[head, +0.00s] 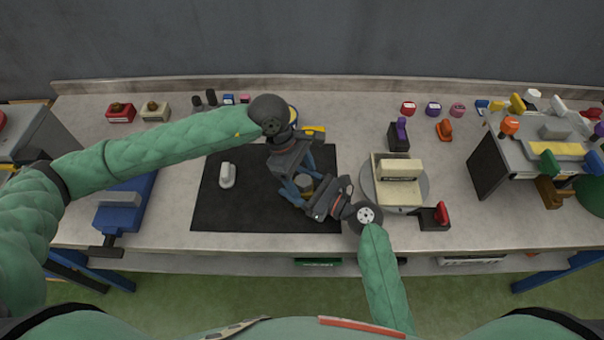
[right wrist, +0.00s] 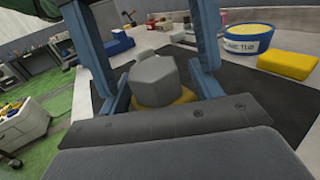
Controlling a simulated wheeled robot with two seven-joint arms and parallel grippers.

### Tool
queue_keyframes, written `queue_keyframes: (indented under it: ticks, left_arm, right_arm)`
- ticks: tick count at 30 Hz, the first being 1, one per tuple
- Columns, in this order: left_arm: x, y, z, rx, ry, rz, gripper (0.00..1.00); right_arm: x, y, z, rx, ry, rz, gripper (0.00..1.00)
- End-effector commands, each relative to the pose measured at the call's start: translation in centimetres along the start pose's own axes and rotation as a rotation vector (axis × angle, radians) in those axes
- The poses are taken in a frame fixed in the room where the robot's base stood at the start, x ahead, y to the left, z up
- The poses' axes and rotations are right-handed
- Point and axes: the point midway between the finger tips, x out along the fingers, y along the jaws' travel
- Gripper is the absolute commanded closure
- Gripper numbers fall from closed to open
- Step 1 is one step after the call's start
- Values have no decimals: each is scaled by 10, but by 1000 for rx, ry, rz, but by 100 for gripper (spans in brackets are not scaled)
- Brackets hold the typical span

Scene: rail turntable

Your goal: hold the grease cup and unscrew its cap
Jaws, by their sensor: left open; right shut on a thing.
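The grease cup (head: 304,182) is over the black mat, between my two grippers. Its grey hexagonal cap (right wrist: 157,80) fills the middle of the right wrist view, above a yellowish body (right wrist: 182,98). My right gripper (head: 310,193) is shut on the grease cup, low at its body. My left gripper (head: 303,183) comes in from the far side, open, with its blue fingers on either side of the cup. I cannot tell whether the left fingers touch the cap. The lower part of the cup is hidden by the right gripper.
The black mat (head: 222,208) holds a white object (head: 227,175) at left. A yellow block (head: 314,132) and a blue tub (right wrist: 244,40) lie beyond the grippers. A round turntable (head: 366,190) carries a cream block at right. A blue vise (head: 130,205) stands left.

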Motion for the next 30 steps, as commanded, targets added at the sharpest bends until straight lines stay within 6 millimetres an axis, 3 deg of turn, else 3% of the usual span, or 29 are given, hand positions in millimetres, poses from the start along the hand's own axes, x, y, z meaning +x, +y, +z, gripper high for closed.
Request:
queue_keyframes:
  ticks: [1,30]
  left_arm:
    - [8,-4,-5,-6,7,-14,27]
    - [-52,-2,22,0,2,-5,27]
  right_arm:
    - [3,0,11,-1,-21,0,77]
    - [0,-1,5,-4,-7,-2,77]
